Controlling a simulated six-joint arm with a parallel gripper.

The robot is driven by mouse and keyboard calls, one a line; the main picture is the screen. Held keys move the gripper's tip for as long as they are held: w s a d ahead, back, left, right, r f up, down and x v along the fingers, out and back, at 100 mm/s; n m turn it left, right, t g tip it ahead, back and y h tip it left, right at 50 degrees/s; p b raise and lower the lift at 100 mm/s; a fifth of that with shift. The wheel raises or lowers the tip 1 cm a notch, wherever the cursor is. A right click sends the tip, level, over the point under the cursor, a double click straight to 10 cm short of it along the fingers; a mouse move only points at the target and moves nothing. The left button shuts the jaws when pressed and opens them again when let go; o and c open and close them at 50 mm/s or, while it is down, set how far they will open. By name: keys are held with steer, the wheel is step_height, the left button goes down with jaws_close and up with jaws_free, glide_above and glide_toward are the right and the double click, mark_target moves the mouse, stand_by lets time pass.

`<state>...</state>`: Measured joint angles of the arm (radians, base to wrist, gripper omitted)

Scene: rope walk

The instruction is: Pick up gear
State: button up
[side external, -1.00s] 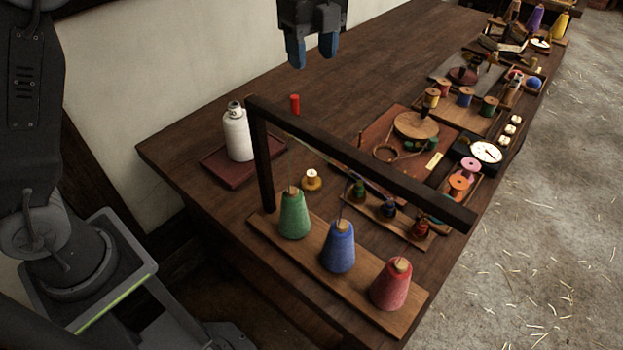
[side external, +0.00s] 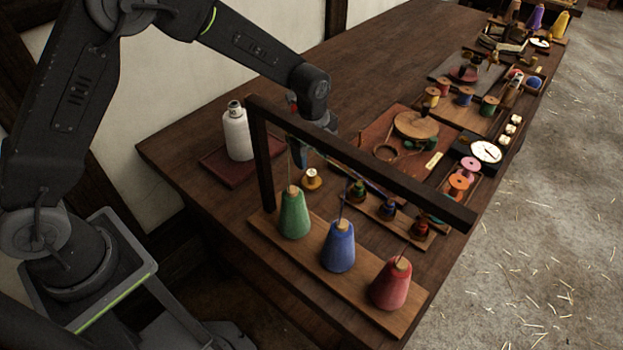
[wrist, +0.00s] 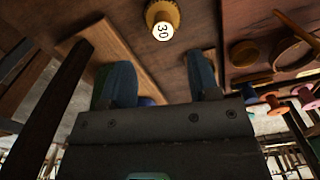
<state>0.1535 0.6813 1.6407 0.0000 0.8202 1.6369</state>
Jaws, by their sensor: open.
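The gear is a small yellow-brown piece with a white top marked "30"; it stands on the table in the side view (side external: 312,180) and at the top middle of the wrist view (wrist: 162,18). My gripper (side external: 300,155) is low over the table, close above and behind the gear in the side view, partly hidden by the dark beam. In the wrist view my gripper (wrist: 160,78) has its two blue fingers spread apart with nothing between them; the gear lies beyond the fingertips, apart from them.
A dark frame beam (side external: 360,165) crosses in front of my gripper, above a board with green (side external: 293,215), blue (side external: 338,248) and red (side external: 391,285) cones. A white bottle (side external: 238,135) stands at left. A round wooden disc (side external: 416,125) lies at right.

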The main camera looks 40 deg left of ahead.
mark_target(312, 173)
steer(key=f, duration=0.7)
steer(key=shift+w+a+f, duration=0.1)
steer(key=shift+w+a, duration=0.25)
jaws_close()
